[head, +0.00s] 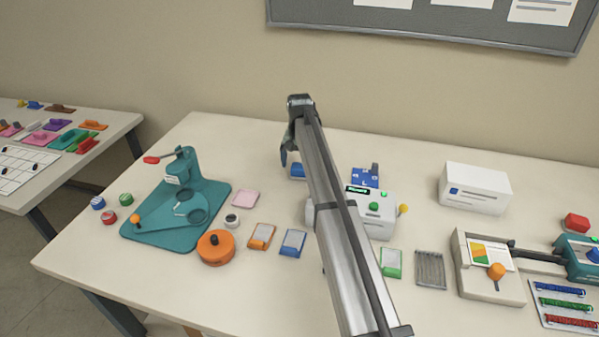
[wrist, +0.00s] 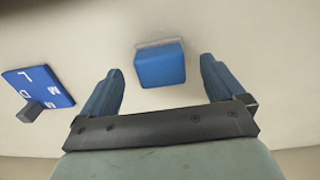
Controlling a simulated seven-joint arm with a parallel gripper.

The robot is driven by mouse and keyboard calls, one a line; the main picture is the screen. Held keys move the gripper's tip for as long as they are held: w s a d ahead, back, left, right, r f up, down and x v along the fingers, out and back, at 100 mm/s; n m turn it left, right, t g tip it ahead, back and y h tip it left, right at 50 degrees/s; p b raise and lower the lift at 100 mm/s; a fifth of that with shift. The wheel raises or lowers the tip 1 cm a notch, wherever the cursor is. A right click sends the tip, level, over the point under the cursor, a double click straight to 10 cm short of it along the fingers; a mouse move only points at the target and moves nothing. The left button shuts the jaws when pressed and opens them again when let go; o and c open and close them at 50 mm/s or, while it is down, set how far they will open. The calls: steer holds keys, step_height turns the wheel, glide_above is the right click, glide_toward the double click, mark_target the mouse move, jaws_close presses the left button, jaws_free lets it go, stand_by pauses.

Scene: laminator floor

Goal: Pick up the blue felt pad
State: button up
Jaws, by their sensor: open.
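The blue felt pad (head: 298,171) sits on the table behind the white machine, partly hidden by my arm in the head view. In the wrist view the blue pad (wrist: 160,67) shows as a blue block with a pale strip along its far edge. My gripper (wrist: 161,64) is open, with one dark blue finger on each side of the pad in the picture and visible gaps between. Nothing is held. In the head view my gripper (head: 285,153) is just left of the pad; its height above the table is hard to tell.
A blue lettered block (wrist: 40,87) lies left in the wrist view. A white machine (head: 375,215) with a green button stands partly behind my arm. A teal press (head: 205,192) is left, a white box (head: 475,188) right.

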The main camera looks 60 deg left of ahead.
mark_target(299, 166)
step_height(299, 166, down, 4)
steer(key=shift+r, duration=0.2)
steer(key=c, duration=1.1)
steer(key=shift+c, duration=0.2)
